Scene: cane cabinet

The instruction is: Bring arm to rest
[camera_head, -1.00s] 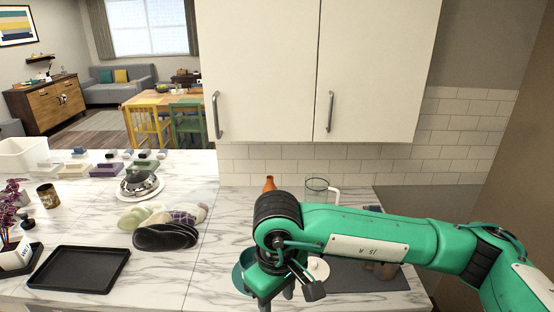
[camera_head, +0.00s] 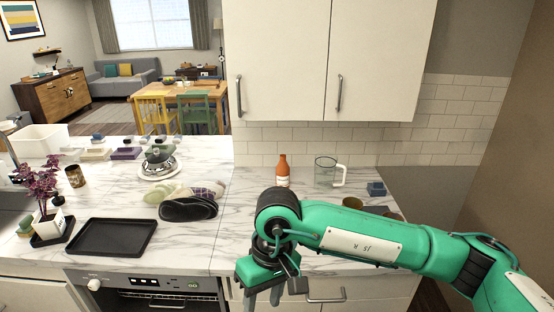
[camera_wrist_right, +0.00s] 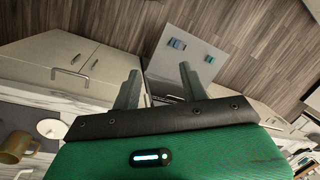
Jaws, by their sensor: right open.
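My right arm reaches in from the right in the head view, over the marble counter (camera_head: 205,240). Its gripper (camera_head: 263,297) points down near the counter's front edge, with its fingertips close to the bottom of the picture. In the right wrist view the two fingers of the right gripper (camera_wrist_right: 158,82) stand apart with nothing between them. Beyond them are the floor and the cabinet fronts (camera_wrist_right: 75,65). My left gripper does not show in either view.
Closed upper cabinets (camera_head: 285,60) hang above.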

